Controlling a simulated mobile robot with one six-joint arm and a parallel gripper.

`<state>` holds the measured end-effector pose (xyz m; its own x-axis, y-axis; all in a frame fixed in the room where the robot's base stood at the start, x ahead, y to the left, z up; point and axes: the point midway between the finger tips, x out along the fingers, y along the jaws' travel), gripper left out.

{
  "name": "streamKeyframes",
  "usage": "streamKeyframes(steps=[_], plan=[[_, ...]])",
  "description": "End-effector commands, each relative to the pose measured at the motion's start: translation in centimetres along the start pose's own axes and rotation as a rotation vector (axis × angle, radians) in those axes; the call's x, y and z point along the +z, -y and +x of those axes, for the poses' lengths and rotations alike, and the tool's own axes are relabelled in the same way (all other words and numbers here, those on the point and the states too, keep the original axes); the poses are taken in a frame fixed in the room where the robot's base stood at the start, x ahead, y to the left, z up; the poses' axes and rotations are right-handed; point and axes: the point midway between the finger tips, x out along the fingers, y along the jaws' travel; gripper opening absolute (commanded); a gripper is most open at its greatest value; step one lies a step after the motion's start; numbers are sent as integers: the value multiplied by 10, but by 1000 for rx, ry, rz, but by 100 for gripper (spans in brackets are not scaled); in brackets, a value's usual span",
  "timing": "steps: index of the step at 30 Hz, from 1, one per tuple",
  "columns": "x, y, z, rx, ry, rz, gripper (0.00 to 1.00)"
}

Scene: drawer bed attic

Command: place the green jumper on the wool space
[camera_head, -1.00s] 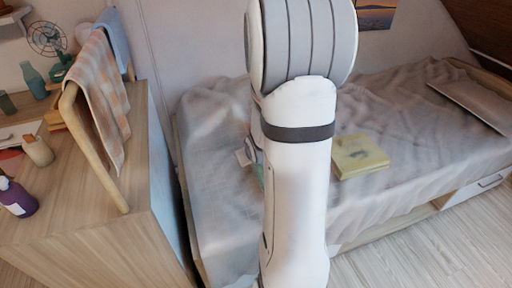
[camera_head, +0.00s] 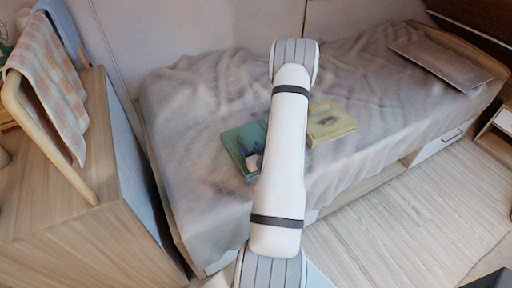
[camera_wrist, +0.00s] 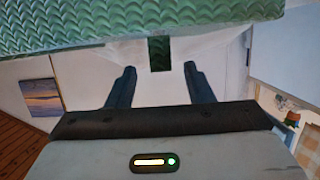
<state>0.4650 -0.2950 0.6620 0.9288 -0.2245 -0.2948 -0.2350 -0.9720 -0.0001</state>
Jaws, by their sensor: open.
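The folded green jumper (camera_head: 236,136) lies on the bed, left of a folded yellow garment. It is partly covered by my arm and gripper. My gripper (camera_head: 250,152) is low over the jumper, its dark fingers apart. The wrist view appears upside down: green knit (camera_wrist: 60,28) fills its top edge, close to the camera. My open gripper (camera_wrist: 160,80) points at it, with a narrow dark green upright piece (camera_wrist: 160,53) between the fingers. I cannot tell whether either finger touches it. No spot is recognisable as the wool space.
The yellow garment (camera_head: 331,121) is right of my forearm. A grey pillow (camera_head: 436,64) is at the bed's far end. A white drawer front (camera_head: 438,143) is under the bed. A wooden cabinet (camera_head: 50,215) with a checked cloth (camera_head: 55,90) stands left. Floor at right is clear.

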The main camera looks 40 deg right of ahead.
Motion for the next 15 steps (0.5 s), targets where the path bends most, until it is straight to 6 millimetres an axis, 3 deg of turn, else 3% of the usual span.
streamKeyframes(steps=[9,15], plan=[[-1,0,45,-1,0,-1,47],[-1,1,53,-1,1,0,47]])
